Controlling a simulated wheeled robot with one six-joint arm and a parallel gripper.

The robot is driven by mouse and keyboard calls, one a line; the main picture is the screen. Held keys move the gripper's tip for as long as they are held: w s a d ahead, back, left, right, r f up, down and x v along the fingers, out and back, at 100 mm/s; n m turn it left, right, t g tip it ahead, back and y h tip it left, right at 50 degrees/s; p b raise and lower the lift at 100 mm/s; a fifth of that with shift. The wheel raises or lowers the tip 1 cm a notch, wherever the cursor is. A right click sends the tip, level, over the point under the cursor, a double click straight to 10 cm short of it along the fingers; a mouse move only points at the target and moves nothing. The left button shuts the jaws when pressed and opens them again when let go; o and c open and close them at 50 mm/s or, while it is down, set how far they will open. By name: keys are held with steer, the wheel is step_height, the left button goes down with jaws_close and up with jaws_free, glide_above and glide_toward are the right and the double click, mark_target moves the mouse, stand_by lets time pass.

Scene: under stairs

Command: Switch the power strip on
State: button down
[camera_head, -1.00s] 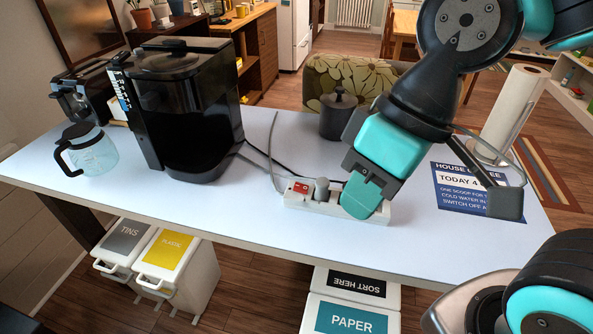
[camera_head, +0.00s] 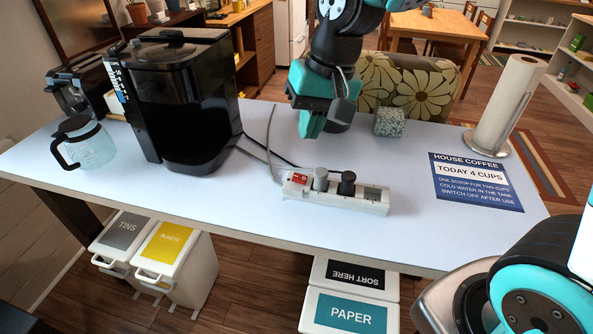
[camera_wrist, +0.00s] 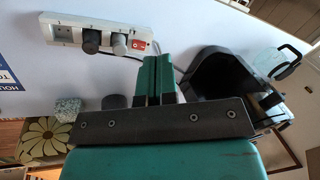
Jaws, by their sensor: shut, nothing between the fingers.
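The white power strip (camera_head: 334,196) lies on the table with a red switch (camera_head: 298,179) at its left end. Two plugs, one grey (camera_head: 321,180) and one black (camera_head: 347,184), sit in it, and a socket at its right end is empty. I cannot tell from the switch whether it is on. My gripper (camera_head: 311,126) is shut and empty, above the table behind the strip and apart from it. The wrist view also shows the strip (camera_wrist: 97,36) and the red switch (camera_wrist: 139,45), beyond the closed fingers (camera_wrist: 152,80).
A black coffee machine (camera_head: 187,105) and glass carafe (camera_head: 86,148) stand left. A speckled cube (camera_head: 390,122), paper towel roll (camera_head: 508,105) and printed sign (camera_head: 475,182) are right. A dark canister (camera_head: 341,113) is mostly hidden behind my gripper. Cables run behind the strip.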

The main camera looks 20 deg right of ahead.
mark_target(295, 175)
steer(key=w+d+f+m, duration=0.2)
steer(key=w+f+m, duration=0.1)
steer(key=w, duration=0.2)
steer(key=w+d+f+m+h, duration=0.1)
steer(key=w+d+f+m, duration=0.1)
steer(key=w, duration=0.4)
steer(key=shift+f+m, duration=0.5)
steer(key=shift+f, duration=0.3)
steer(key=shift+d, duration=0.1)
steer(key=f+p, duration=0.1)
steer(key=f, duration=0.3)
steer(key=a+f+p, duration=0.1)
steer(key=f, duration=0.4)
steer(key=w+a+f+p, duration=0.1)
steer(key=f, duration=0.3)
steer(key=shift+w+f, duration=0.1)
steer(key=shift+f, duration=0.3)
